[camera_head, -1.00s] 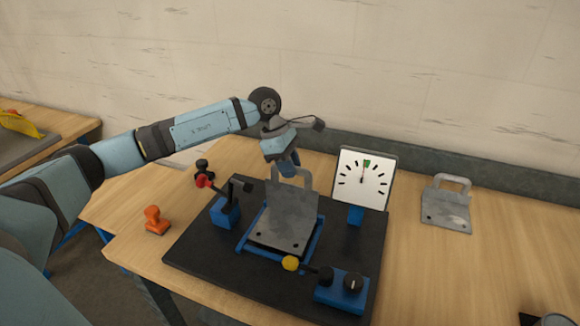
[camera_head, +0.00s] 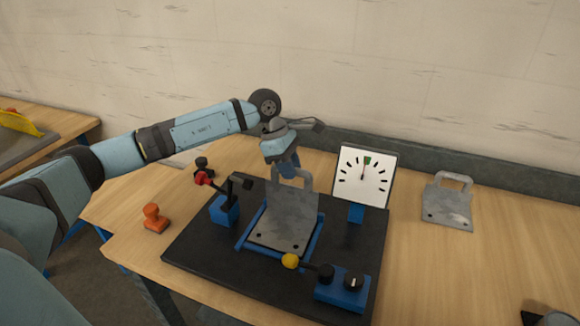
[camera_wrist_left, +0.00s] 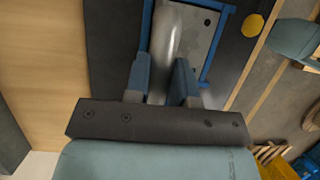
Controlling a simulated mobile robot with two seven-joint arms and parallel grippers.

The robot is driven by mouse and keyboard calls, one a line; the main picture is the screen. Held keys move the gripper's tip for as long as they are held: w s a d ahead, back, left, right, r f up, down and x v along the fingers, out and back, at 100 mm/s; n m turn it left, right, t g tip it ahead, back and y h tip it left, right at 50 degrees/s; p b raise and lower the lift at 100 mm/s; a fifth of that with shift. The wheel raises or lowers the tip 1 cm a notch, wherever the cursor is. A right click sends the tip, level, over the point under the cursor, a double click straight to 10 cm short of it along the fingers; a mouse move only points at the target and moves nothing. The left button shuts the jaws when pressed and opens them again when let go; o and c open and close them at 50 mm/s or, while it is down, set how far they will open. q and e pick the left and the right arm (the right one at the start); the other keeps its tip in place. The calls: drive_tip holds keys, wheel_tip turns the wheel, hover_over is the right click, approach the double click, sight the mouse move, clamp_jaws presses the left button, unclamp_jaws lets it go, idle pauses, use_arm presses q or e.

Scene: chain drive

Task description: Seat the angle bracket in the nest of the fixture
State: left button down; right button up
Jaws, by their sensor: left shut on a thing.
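The grey metal angle bracket (camera_head: 284,222) lies over the blue-railed nest (camera_head: 240,243) of the fixture, its handle standing up at the far end. My left gripper (camera_head: 289,172) is shut on that handle from above. In the left wrist view, the two blue fingers (camera_wrist_left: 163,85) stand on either side of the handle (camera_wrist_left: 169,45), and the plate (camera_wrist_left: 205,30) lies beyond, inside a blue rail. I cannot tell whether the plate is flat against the nest floor. My right gripper is out of view.
On the black fixture base (camera_head: 200,255) stand a red-knobbed lever clamp (camera_head: 226,208), a yellow-knobbed lever with a blue block (camera_head: 341,286), and a white dial (camera_head: 364,177). A second bracket (camera_head: 447,203) lies at the right. An orange stamp-like object (camera_head: 154,218) sits at the left.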

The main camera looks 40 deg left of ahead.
use_arm(q)
drive_tip(key=shift+f+b, duration=0.35)
drive_tip(key=c, duration=0.9)
unclamp_jaws()
drive_tip(key=shift+s, duration=0.1)
drive_tip(key=shift+f, duration=0.15)
drive_tip(key=b+v, duration=0.1)
drive_tip(key=v, duration=1.3)
drive_tip(key=shift+d, duration=0.15)
